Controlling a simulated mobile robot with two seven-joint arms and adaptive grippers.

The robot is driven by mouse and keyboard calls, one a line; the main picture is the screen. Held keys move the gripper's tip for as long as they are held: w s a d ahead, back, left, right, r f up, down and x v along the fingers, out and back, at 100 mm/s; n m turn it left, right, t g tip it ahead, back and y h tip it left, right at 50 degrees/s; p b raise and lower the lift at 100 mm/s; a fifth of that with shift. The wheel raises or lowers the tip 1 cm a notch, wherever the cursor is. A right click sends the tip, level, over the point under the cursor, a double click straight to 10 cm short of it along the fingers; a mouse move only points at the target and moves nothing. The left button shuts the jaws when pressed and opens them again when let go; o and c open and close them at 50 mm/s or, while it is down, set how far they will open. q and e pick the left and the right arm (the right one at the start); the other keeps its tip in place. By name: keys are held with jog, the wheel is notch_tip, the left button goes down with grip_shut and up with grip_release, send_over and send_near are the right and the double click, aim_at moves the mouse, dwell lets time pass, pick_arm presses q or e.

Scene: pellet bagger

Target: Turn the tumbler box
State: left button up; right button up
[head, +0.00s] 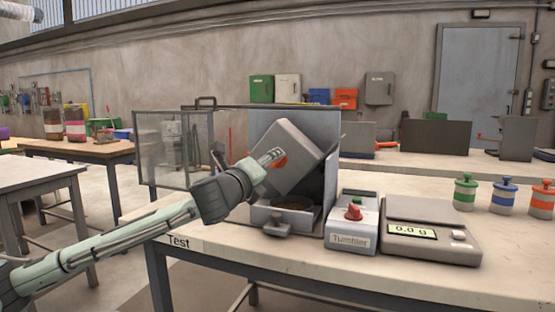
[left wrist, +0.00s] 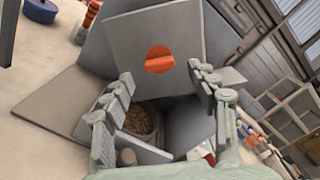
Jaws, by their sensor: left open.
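The tumbler box (head: 298,145) is a grey box, tilted inside an open-fronted metal housing (head: 330,185). In the left wrist view its flat grey face (left wrist: 150,30) carries a round orange recess with an orange bar handle (left wrist: 160,64). My left gripper (head: 270,158) is open in front of this face. In the left wrist view, the two fingers of my left gripper (left wrist: 160,78) stand wide apart on either side below the handle, with nothing between them. In the head view the gripper partly hides the orange handle (head: 279,162). My right gripper is not in view.
A clear hinged door (head: 160,150) stands open left of the housing. Below the box is a round container with brown pellets (left wrist: 138,118). A "Tumbler" control box (head: 352,225) with a red knob and a scale (head: 430,235) reading 0.0 g stand to the right.

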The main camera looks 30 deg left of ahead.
pick_arm(q)
jog(key=shift+p+x, duration=0.35)
jog(key=shift+x, duration=1.9)
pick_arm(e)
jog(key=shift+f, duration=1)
pick_arm(q)
jog(key=shift+c, duration=0.4)
grip_shut()
